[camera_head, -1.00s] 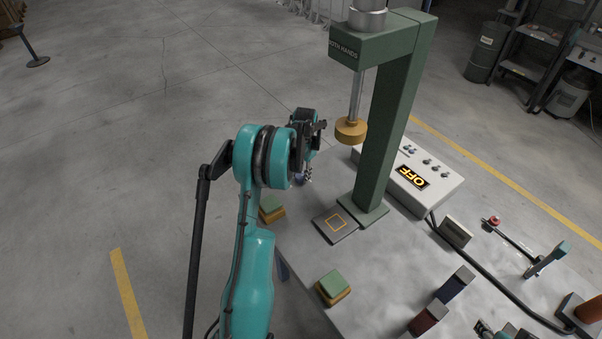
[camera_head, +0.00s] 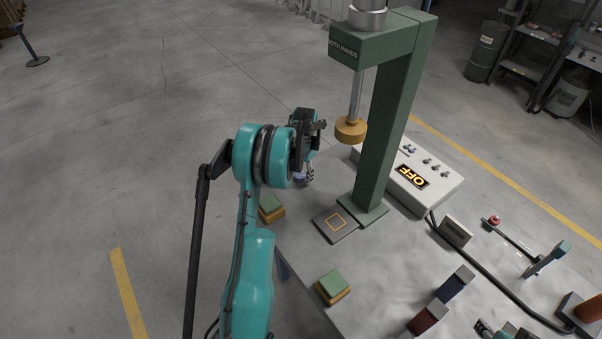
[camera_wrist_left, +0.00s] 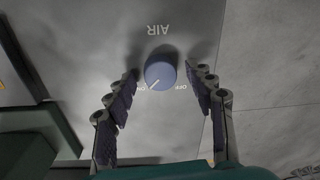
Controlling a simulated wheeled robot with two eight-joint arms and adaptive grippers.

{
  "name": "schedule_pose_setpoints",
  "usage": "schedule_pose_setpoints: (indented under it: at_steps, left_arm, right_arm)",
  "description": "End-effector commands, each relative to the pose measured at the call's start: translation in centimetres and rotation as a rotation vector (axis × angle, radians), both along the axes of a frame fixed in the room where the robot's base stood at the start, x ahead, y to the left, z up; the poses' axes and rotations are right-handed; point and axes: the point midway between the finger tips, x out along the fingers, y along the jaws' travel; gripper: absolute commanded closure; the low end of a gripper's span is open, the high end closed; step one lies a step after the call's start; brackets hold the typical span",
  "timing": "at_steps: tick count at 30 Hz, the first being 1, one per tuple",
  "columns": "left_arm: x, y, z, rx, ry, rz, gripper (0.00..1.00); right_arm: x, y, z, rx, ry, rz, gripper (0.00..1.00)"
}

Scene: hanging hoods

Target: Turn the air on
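A round blue knob (camera_wrist_left: 160,75) sits under the AIR label in the left wrist view, with ON and OFF printed at its near side. Its white pointer line slants toward ON. My left gripper (camera_wrist_left: 160,80) is open, one finger on each side of the knob, with gaps visible between pads and knob. In the head view my left gripper (camera_head: 308,174) is at the table's far left corner, and the arm partly hides this area.
A green press (camera_head: 383,135) stands right of my left gripper. Behind it, a white control box (camera_head: 430,172) has a display reading OFF (camera_head: 412,176). Green-topped yellow blocks (camera_head: 333,285) sit along the table's near edge.

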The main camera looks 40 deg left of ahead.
Motion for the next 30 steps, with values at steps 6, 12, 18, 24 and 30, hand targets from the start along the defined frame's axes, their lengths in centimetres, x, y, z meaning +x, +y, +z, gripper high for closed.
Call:
schedule_pose_setpoints:
  at_steps: [6, 12, 18, 24, 30]
  left_arm:
    - [0.0, 0.0, 0.5, 0.001, 0.0, 0.001, 0.46]
    - [-0.1, -0.2, 3.8, 0.0, 0.0, 0.0, 0.46]
    - [-0.1, -0.5, 8.2, 0.0, 0.0, 0.0, 0.46]
    - [0.0, -0.7, 11.1, 0.0, 0.0, 0.0, 0.46]
    - [-0.1, -0.7, 12.0, 0.0, 0.0, 0.0, 0.46]
  right_arm:
    - [0.0, 0.0, 0.0, 0.0, 0.0, 0.0, 0.6]
    - [0.0, 0.0, 0.0, 0.0, 0.0, 0.0, 0.6]
    - [0.0, 0.0, 0.0, 0.0, 0.0, 0.0, 0.6]
    - [0.0, 0.0, 0.0, 0.0, 0.0, 0.0, 0.6]
    - [0.0, 0.0, 0.0, 0.0, 0.0, 0.0, 0.6]
